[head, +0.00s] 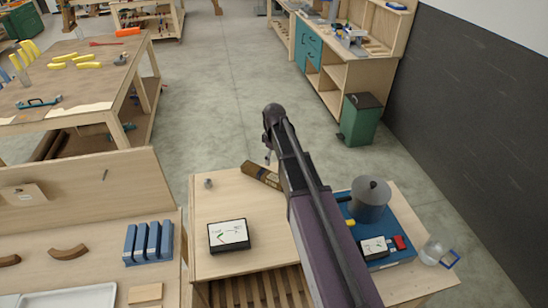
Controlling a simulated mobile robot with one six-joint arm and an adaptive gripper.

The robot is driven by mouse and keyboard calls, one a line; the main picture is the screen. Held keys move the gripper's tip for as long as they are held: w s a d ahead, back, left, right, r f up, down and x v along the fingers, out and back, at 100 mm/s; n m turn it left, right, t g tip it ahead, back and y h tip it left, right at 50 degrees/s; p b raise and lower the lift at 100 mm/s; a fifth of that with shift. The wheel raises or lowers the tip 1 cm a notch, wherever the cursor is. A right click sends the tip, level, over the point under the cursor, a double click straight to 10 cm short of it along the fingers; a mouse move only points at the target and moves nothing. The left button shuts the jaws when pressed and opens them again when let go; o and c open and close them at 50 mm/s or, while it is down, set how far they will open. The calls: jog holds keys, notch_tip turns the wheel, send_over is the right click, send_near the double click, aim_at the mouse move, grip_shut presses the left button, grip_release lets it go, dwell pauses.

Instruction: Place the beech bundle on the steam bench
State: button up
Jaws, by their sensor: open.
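A brown, flat, elongated piece (260,173), which looks like the beech bundle, lies near the back edge of the light wooden bench (215,264) in the middle. Its right end is hidden behind my arm. I take this bench, with the grey pot (371,197) on a blue base, to be the steam bench. My arm crosses over it from the lower right to the upper middle. Only a small part of what looks like my gripper (267,157) shows just beyond the brown piece. It is open; its fingers are mostly hidden by my arm.
A black-framed panel (228,235) lies at the front left of the bench, and a small metal part (208,183) behind it. A glass jar (433,250) stands at the right. Blue blocks (148,242) stand on the left table. A green bin (360,119) stands beyond. The middle floor is clear.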

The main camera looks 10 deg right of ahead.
jog(key=shift+r, duration=0.2)
dwell(0.6)
jog(key=s+m, duration=0.9)
jog(key=s, duration=1.2)
